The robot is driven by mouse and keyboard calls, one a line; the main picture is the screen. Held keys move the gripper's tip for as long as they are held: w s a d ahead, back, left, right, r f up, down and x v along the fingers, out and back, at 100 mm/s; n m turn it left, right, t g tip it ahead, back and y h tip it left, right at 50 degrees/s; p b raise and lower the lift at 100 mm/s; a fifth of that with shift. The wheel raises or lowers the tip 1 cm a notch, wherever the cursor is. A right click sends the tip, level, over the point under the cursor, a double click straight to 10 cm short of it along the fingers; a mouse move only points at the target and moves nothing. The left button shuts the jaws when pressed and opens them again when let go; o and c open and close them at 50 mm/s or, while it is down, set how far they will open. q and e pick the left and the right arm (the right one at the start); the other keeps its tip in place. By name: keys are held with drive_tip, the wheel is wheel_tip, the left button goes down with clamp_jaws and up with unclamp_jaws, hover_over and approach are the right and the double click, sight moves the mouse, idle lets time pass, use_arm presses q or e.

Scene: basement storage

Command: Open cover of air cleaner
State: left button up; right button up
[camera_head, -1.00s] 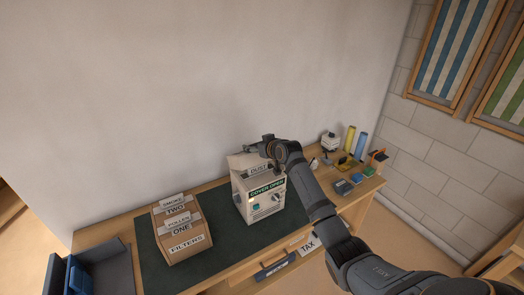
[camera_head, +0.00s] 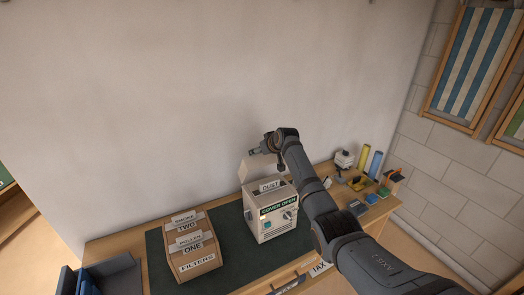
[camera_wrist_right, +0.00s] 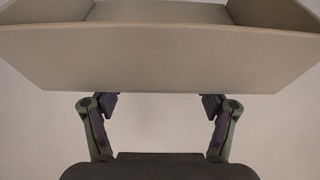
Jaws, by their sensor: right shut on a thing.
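The air cleaner (camera_head: 281,224) is a cream box on a dark green mat, with a "COVER OPEN" label and knobs on its front. A "DUST" label shows in its open top. Its cover (camera_head: 255,170) stands raised at the back of the box. The cover also fills the upper part of the right wrist view (camera_wrist_right: 160,60) as a shallow pale tray shape. My right gripper (camera_head: 255,151) is at the cover's upper edge and shut on it; its fingers (camera_wrist_right: 160,104) stand apart, their tips at that edge. My left gripper is not in view.
A cardboard box of filters (camera_head: 199,262) stands left of the air cleaner on the mat (camera_head: 160,275). A blue-grey bin (camera_head: 110,275) is at the far left. Small items, a white device (camera_head: 344,159) and rolls (camera_head: 374,164) crowd the right end. A wall is behind.

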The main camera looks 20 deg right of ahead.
drive_tip(key=shift+w, duration=0.25)
drive_tip(key=shift+r, duration=0.1)
idle(0.5)
drive_tip(key=o, duration=1.4)
drive_tip(key=shift+c, duration=0.2)
drive_tip(key=o, duration=0.4)
drive_tip(key=shift+w+f, duration=0.15)
drive_tip(key=shift+f, duration=0.05)
drive_tip(key=shift+c, duration=0.2)
drive_tip(key=v, duration=1.2)
